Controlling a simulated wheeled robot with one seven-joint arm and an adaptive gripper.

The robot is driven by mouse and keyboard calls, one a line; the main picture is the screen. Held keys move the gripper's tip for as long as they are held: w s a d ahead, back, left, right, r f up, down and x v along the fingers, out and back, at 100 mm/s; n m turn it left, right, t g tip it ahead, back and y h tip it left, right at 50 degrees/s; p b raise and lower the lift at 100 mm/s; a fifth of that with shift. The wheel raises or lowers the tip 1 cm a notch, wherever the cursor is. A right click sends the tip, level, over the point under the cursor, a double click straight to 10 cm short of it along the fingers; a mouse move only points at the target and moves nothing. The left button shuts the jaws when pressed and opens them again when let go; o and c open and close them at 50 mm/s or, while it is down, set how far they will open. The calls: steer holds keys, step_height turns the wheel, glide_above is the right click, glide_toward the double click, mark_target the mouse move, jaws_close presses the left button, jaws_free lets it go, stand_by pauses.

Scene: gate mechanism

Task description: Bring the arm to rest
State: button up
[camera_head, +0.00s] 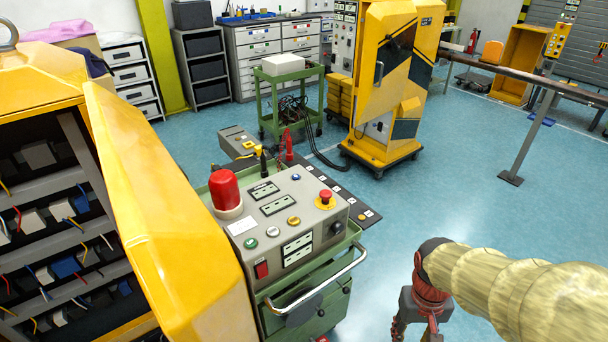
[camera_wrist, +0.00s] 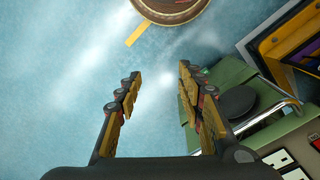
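My arm comes in from the lower right of the head view in a pale yellow ribbed sleeve. It ends in a red and dark wrist, with my gripper (camera_head: 416,328) hanging below it, partly cut off by the bottom edge. In the wrist view my gripper (camera_wrist: 157,90) shows two yellow and dark fingers spread wide apart, with only blue floor seen between them. It is open and empty. It is to the right of the green cart (camera_head: 335,300) and looks apart from it. The cart's green side (camera_wrist: 240,80) shows to the right of the fingers in the wrist view.
The cart carries a grey control panel (camera_head: 285,222) with a red lamp (camera_head: 225,190) and a red stop button (camera_head: 325,197). A yellow cabinet with an open door (camera_head: 165,220) stands left. Another yellow cabinet (camera_head: 387,80) stands behind.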

steer(key=a+r+t, duration=0.2)
steer(key=r, duration=0.4)
steer(key=s+a+r+n+t+p, duration=0.1)
steer(key=a+r+t, duration=0.1)
steer(key=r, duration=0.4)
steer(key=a+r+t, duration=0.2)
steer(key=a+r, duration=0.1)
steer(key=r, duration=0.3)
steer(key=shift+s+a+r+n+y, duration=0.25)
steer(key=shift+s+a+n+y, duration=0.05)
steer(key=shift+s+a+n, duration=0.1)
steer(key=shift+w+a, duration=0.15)
